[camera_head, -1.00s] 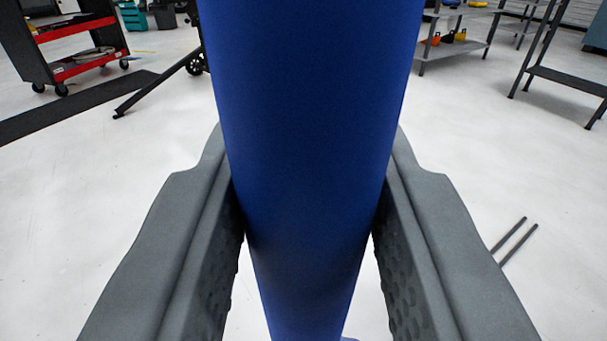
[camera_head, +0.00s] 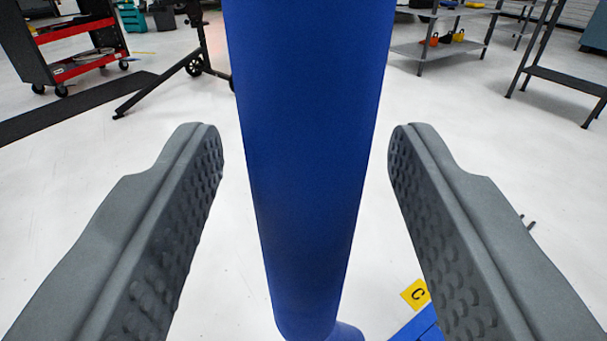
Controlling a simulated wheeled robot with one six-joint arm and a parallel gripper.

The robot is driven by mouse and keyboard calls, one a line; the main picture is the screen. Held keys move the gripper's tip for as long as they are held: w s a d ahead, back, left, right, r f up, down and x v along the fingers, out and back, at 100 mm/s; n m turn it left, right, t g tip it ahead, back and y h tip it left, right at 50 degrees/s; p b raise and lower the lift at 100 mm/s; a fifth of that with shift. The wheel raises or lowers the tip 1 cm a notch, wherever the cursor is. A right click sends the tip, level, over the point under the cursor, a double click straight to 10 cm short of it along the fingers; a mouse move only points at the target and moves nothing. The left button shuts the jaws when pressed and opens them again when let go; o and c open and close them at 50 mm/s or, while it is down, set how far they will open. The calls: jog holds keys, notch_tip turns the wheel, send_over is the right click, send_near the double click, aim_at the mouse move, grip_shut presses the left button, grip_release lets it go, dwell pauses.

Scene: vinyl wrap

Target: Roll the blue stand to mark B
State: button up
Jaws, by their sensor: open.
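The blue stand's upright post (camera_head: 308,150) fills the middle of the view, running from the top edge down to near the bottom. Part of its blue base (camera_head: 418,326) shows at the bottom right. My gripper (camera_head: 304,140) is open, with one grey finger on each side of the post. Clear floor shows between the post and both fingers, so neither appears to touch it. Mark B is not in view. A yellow tag with the letter C (camera_head: 415,294) shows by the base, left of the right finger.
A black and red tool cart (camera_head: 75,45) and a black wheeled frame (camera_head: 195,62) stand at the back left. A dark floor strip (camera_head: 75,108) lies left. Grey shelving (camera_head: 445,48) and a dark step stand (camera_head: 565,80) are at the back right. The pale floor between is clear.

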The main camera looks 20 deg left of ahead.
jog(key=v, duration=1.6)
jog(key=shift+r, duration=0.1)
